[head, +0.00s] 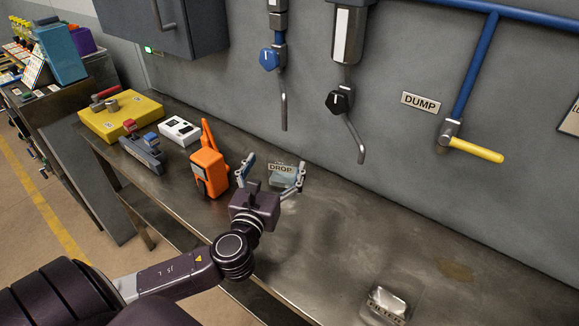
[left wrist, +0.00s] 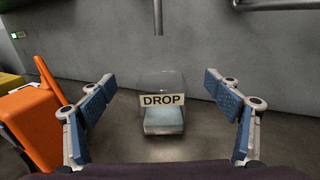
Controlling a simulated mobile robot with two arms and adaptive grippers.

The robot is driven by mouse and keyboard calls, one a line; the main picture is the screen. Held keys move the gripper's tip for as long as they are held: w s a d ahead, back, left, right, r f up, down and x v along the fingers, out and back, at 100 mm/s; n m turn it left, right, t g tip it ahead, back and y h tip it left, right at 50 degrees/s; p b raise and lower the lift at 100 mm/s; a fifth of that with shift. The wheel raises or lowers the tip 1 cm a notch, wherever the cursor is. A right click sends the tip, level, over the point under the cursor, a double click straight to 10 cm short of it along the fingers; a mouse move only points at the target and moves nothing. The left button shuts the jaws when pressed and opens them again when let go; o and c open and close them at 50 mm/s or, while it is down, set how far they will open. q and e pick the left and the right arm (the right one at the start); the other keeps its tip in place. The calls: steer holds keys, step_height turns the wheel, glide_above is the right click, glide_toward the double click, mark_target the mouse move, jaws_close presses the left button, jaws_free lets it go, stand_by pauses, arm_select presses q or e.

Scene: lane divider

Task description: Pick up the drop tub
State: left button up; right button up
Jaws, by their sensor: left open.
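The drop tub (head: 283,172) is a small clear container with a "DROP" label, standing on the metal bench. In the left wrist view the tub (left wrist: 163,112) is upright, straight ahead between the fingers, with a pale blue-grey lower part. My left gripper (head: 273,172) is open, its two blue-padded fingers spread wide to either side of the tub. In the left wrist view the fingers (left wrist: 162,112) show clear gaps to the tub on both sides. My right gripper is not in view.
An orange tool (head: 209,165) stands close left of my left gripper. A white box (head: 180,130) and a yellow case (head: 120,114) lie farther left. A clear "FILTER" tub (head: 387,303) sits at the front right. Spouts (head: 355,137) hang from the wall. The bench's right part is mostly clear.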

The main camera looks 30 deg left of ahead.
mark_target(281, 174)
arm_select(q)
steer(key=f+b, duration=0.3)
steer(key=f, duration=0.1)
steer(key=f+b, duration=0.2)
steer(key=shift+w+f+b, duration=0.1)
steer(key=shift+w+b, duration=0.2)
steer(key=shift+b, duration=0.05)
steer(key=shift+a+f+b, duration=0.1)
steer(key=shift+f+b, duration=0.25)
steer(key=shift+w+a+r, duration=0.1)
steer(key=shift+w, duration=0.3)
steer(key=p+x, duration=0.1)
steer(key=x, duration=0.4)
steer(key=shift+w+a, duration=0.1)
steer(key=shift+w, duration=0.25)
steer(key=shift+w+a, duration=0.15)
steer(key=shift+w, duration=0.45)
steer(key=shift+c, duration=0.5)
steer(key=c, duration=1.2)
